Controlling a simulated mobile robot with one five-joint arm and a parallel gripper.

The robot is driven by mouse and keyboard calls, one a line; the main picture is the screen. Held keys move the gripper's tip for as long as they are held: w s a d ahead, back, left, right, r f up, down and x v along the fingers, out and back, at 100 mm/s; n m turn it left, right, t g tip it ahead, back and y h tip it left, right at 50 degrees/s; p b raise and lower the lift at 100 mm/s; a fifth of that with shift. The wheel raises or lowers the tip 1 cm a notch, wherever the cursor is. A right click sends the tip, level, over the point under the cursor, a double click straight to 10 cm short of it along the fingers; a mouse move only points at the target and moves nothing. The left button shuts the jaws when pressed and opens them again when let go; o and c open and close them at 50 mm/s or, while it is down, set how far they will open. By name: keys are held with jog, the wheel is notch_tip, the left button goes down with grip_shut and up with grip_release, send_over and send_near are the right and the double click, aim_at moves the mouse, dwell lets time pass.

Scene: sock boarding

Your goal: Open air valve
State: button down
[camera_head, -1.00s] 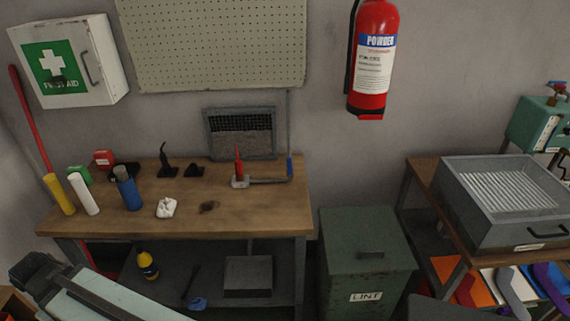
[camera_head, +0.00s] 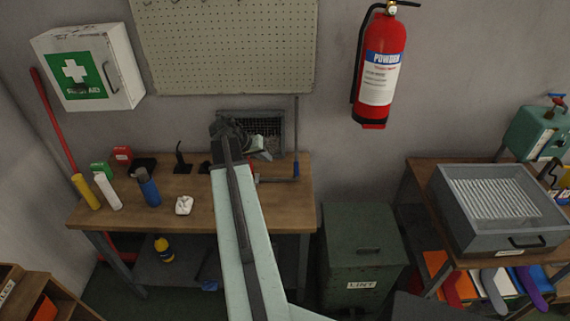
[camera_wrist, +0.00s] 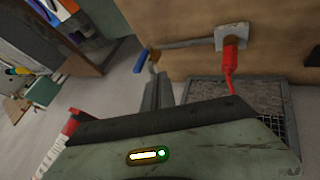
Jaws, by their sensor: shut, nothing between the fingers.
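The air valve has a blue handle (camera_head: 296,168) at the right end of the workbench, below a thin upright pipe on the wall. In the wrist view the blue handle (camera_wrist: 140,61) sits beside a small brass-coloured fitting at the end of a grey pipe. That pipe runs to a pale block with a red nozzle (camera_wrist: 232,62). My gripper (camera_wrist: 160,76) is shut and empty, its dark fingers close to the handle and fitting in the picture. Whether they touch I cannot tell.
The workbench (camera_head: 235,200) carries several bottles and black stands on its left. A green lint bin (camera_head: 362,235) stands right of the bench. A fire extinguisher (camera_head: 383,70) hangs on the wall.

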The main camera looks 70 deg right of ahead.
jog(key=b, duration=0.7)
send_near(297, 171)
jog(key=w+d+f, duration=0.1)
jog(key=w+f, duration=0.3)
jog(key=s, duration=0.1)
jog(key=s+d, duration=0.2)
jog(key=s, duration=0.1)
jog(key=shift+s+d, duration=0.1)
jog(key=shift+d, duration=0.15)
